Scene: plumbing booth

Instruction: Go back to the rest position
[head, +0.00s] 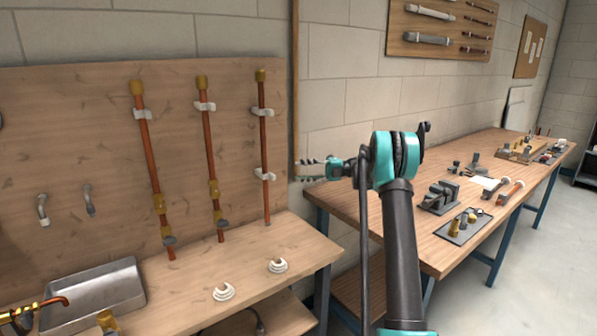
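My gripper (308,169) points left, in front of the block wall and near the right edge of the wooden pipe board. Its fingers are small and seen from the side, so I cannot tell whether they are open or shut. No object shows clearly in it. My arm reaches up from the bottom right of the picture, bends at the teal joint, and hides part of the right workbench.
Copper pipes (264,145) stand clipped on the board (60,130). The left bench (180,290) holds two white rings (223,292) and a metal sink (95,295). The right workbench (350,200) carries a vise (440,196) and fittings. Open floor (550,270) lies right.

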